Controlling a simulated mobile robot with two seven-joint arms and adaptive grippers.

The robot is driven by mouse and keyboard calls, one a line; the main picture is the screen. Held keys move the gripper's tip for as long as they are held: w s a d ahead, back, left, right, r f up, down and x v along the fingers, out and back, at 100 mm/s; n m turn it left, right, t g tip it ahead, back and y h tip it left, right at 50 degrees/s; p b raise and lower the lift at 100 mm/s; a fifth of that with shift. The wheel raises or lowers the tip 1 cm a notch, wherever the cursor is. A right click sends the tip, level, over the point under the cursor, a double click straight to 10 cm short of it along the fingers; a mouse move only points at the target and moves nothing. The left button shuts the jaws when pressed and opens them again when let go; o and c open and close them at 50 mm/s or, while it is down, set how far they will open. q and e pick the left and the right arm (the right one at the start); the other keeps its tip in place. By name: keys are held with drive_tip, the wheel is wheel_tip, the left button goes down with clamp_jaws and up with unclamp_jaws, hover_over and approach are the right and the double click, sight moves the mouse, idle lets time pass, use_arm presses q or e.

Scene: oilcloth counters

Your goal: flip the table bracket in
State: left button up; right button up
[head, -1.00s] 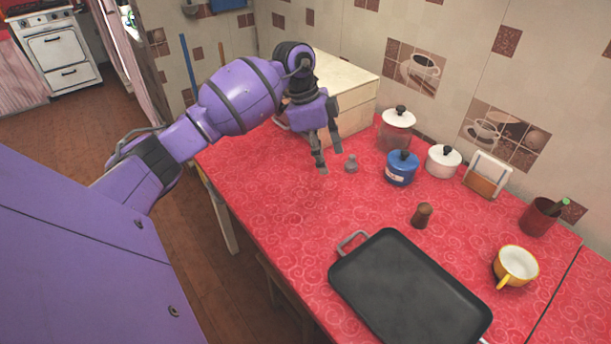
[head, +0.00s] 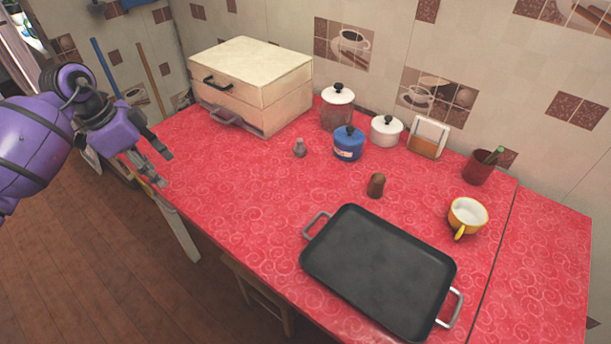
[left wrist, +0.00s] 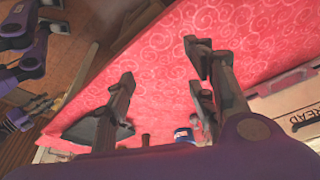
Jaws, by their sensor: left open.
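The table (head: 230,205) has a red swirl-patterned cover. A pale slanted support (head: 178,230) shows under its left end; I cannot tell whether it is the bracket, and most of the underside is hidden. My left gripper (head: 160,165) is open and empty at the table's left edge. In the left wrist view its fingers (left wrist: 160,65) are spread, with the red cover behind them. Purple arm parts, which seem to be my right arm, show at that view's left, with what may be the right gripper (left wrist: 38,105); its jaws are too small to read.
A cream bread box (head: 250,80) stands at the back left. A black tray (head: 380,270) lies in front, near a yellow cup (head: 467,217). The table's left part is clear.

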drive_tip(key=shift+w, duration=0.45)
